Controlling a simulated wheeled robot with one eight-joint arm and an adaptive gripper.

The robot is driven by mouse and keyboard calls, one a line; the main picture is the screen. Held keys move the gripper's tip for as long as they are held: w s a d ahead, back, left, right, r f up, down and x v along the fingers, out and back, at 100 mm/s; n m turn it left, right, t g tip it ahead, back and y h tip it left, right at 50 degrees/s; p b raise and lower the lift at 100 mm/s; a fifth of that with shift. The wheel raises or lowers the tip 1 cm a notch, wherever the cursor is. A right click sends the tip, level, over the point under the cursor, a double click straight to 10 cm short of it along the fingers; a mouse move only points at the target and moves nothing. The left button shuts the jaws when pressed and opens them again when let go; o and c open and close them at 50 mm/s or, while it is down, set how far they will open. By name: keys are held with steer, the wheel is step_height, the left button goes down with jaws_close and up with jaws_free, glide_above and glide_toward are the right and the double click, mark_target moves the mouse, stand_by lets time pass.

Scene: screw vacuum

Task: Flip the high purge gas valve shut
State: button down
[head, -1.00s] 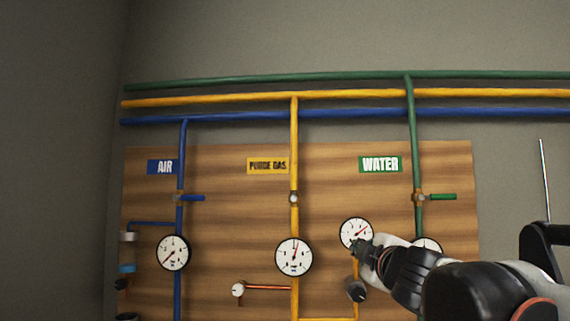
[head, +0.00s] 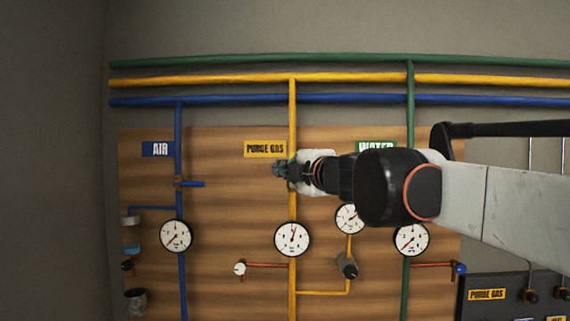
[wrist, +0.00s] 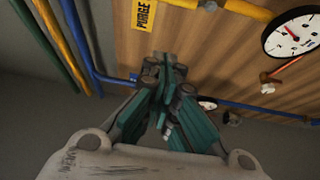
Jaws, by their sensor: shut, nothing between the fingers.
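The yellow purge gas pipe (head: 293,130) runs down the wooden board past the PURGE GAS label (head: 265,149). My gripper (head: 279,168) is in front of this pipe, just below and right of the label, and hides the high purge gas valve in the head view. The handle's position and any contact with it cannot be told. In the wrist view my gripper (wrist: 162,72) has its teal fingers together with nothing between them. The yellow pipe (wrist: 255,10) crosses the top there, with a small dark fitting (wrist: 208,5) at the picture's edge, perhaps the valve.
The air valve's blue handle (head: 192,184) is to the left. A round purge gauge (head: 292,239) and a red lever (head: 265,265) sit below. My arm covers the right side, partly hiding the WATER label (head: 374,147). The board left of my gripper is open.

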steer(key=w+p, duration=0.4)
steer(key=w, duration=0.5)
steer(key=shift+w+a, duration=0.25)
steer(key=shift+a, duration=0.2)
steer(key=shift+s+d, duration=0.1)
stand_by(0.4)
steer(key=shift+d+m+b, duration=0.2)
steer(key=shift+m+b, duration=0.15)
steer(key=shift+m, duration=0.05)
